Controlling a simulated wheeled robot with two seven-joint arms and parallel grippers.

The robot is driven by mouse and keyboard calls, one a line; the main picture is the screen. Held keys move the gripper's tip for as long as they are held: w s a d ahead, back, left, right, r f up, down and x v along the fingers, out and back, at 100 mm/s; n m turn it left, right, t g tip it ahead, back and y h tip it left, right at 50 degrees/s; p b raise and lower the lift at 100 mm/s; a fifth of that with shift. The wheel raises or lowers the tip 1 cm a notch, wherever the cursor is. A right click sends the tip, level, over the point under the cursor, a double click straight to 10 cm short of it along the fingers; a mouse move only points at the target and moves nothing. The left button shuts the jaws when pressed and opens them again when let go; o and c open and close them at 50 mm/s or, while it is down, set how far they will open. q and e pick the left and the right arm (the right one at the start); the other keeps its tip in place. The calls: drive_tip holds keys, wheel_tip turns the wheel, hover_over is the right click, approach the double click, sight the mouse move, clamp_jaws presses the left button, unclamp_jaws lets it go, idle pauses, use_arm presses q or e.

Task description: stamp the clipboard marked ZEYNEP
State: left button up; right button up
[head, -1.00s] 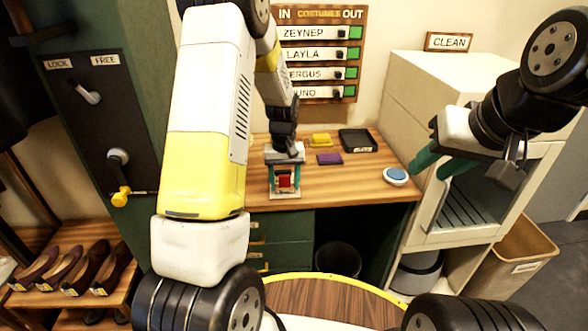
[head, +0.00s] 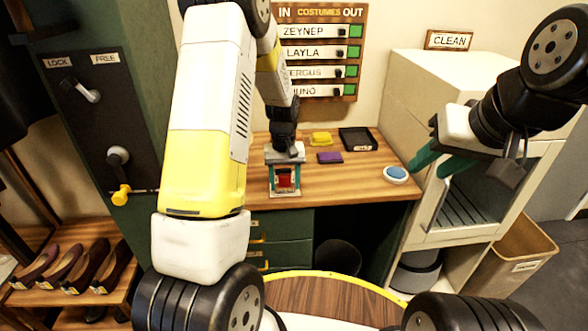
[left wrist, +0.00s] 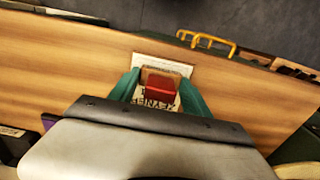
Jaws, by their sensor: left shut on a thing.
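My left gripper (head: 284,178) points down over the desk and is shut on a red stamp (left wrist: 159,87), its teal fingers on either side. The stamp is over the pale clipboard (left wrist: 168,64), which lies on the desk near its front edge. Upside-down lettering that reads as ZEYNEP shows on the clipboard in the left wrist view, partly covered. Whether the stamp's face touches the clipboard is hidden. My right gripper (head: 436,163) is empty and its teal fingers are apart, in front of the white cabinet.
On the wooden desk (head: 340,187) are a yellow block (head: 320,139), a purple block (head: 329,158), a black tray (head: 356,140) and a round blue-topped item (head: 395,174). The costumes board (head: 318,60) hangs behind. A white cabinet (head: 425,85) stands at the right.

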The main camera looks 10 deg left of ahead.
idle(0.3)
use_arm(q)
drive_tip(key=shift+r, duration=3.45)
drive_tip(key=shift+s, duration=0.1)
